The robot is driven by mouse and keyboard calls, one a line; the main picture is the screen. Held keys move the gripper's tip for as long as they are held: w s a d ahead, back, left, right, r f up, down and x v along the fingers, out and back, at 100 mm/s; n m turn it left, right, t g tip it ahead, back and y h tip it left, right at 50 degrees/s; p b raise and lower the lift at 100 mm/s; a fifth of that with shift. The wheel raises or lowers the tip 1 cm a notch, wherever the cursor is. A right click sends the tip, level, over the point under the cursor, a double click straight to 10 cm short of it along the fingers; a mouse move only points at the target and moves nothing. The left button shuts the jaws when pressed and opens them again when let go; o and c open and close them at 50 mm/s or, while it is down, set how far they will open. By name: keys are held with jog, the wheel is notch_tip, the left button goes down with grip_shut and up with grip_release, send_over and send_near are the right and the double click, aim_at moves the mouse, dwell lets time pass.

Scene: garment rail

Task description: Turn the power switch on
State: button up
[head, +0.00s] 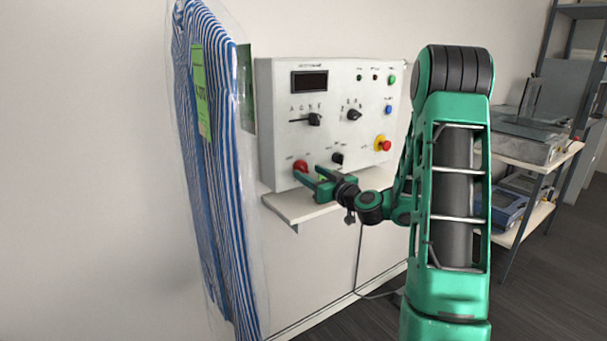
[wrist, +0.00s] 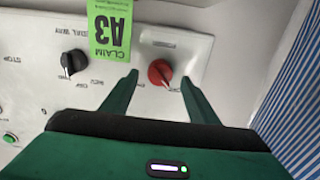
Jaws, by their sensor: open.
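The power switch is a red rotary knob (head: 300,166) at the lower left of the grey control panel (head: 277,110). In the wrist view the red knob (wrist: 160,70) has a pale pointer line towards the picture's lower right; its small lettering is too blurred to read. My gripper (head: 307,178) is in front of the panel's lower left, close to the knob. In the wrist view my gripper (wrist: 158,78) is open, with one finger on each side of the knob. I cannot tell whether the fingers touch it.
A green claim tag (wrist: 108,28) marked A3 lies beside the red knob. A black knob (wrist: 73,62) is further left. A bagged striped garment (head: 210,190) hangs left of the panel. A white shelf (head: 290,207) juts out below. A red stop button (head: 386,146) is at right.

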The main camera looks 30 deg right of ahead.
aim_at(305, 170)
jog(key=shift+w, duration=1.55)
jog(key=c, duration=1)
